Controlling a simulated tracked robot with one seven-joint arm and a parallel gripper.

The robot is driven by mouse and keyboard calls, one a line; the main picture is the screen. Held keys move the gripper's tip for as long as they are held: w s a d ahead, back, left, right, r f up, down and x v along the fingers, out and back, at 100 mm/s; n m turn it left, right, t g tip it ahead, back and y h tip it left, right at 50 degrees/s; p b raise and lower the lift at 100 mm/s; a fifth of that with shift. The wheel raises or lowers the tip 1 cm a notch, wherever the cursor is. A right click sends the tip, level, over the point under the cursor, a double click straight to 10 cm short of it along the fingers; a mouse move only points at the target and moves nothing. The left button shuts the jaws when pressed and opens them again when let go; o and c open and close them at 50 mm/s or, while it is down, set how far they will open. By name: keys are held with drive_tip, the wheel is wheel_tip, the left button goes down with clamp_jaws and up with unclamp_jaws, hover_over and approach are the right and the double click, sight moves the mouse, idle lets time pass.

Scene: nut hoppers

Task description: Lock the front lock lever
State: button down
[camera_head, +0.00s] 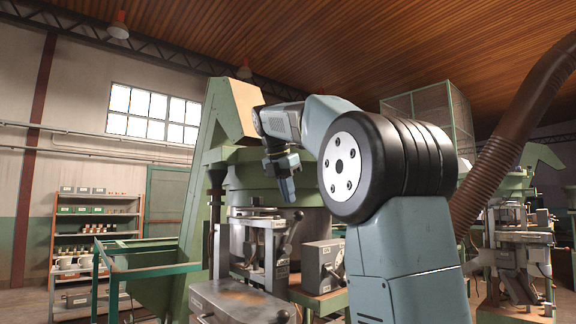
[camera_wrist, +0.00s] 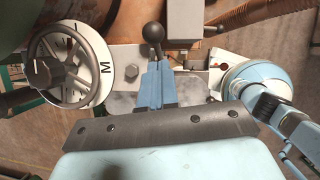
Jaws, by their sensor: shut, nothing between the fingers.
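A lock lever (camera_head: 289,236) with a dark ball knob stands tilted on the front of the green machine (camera_head: 265,165). In the wrist view the dark ball knob (camera_wrist: 152,32) shows just beyond my fingertips, its lower part hidden by them. I cannot tell which lock lever the task calls front. My gripper (camera_head: 289,192) points down above the lever in the head view, apart from the knob. In the wrist view my gripper (camera_wrist: 153,66) is shut and empty, its blue fingers together.
A handwheel (camera_wrist: 68,66) with a white dial marked M is left of my fingers. A grey box (camera_head: 322,265) sits right of the lever. A green frame cart (camera_head: 150,262) and a shelf with bins (camera_head: 95,235) are at left. A brown hose (camera_head: 510,140) hangs at right.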

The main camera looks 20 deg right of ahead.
drive_tip(key=d+r+v, duration=0.1)
drive_tip(key=d+v, duration=0.1)
drive_tip(key=v, duration=0.7)
drive_tip(key=shift+w, duration=0.3)
drive_tip(key=shift+s, duration=0.1)
drive_tip(key=s+a+f+m+t+y, duration=0.1)
drive_tip(key=s+a+f+m, duration=0.1)
drive_tip(key=s+f+m, duration=0.5)
drive_tip(key=s+a+f+m+t+y, duration=0.1)
drive_tip(key=s+f+m, duration=0.7)
drive_tip(key=f, duration=1.1)
drive_tip(key=s+a+f+m+t+y, duration=0.1)
drive_tip(key=s+a+f+m+y, duration=0.1)
drive_tip(key=s+f+m, duration=0.6)
drive_tip(key=s+a+f, duration=0.1)
drive_tip(key=s+f, duration=0.4)
drive_tip(key=f, duration=0.1)
drive_tip(key=shift+s+a, duration=0.2)
drive_tip(key=shift+a, duration=0.2)
drive_tip(key=shift+s, duration=0.1)
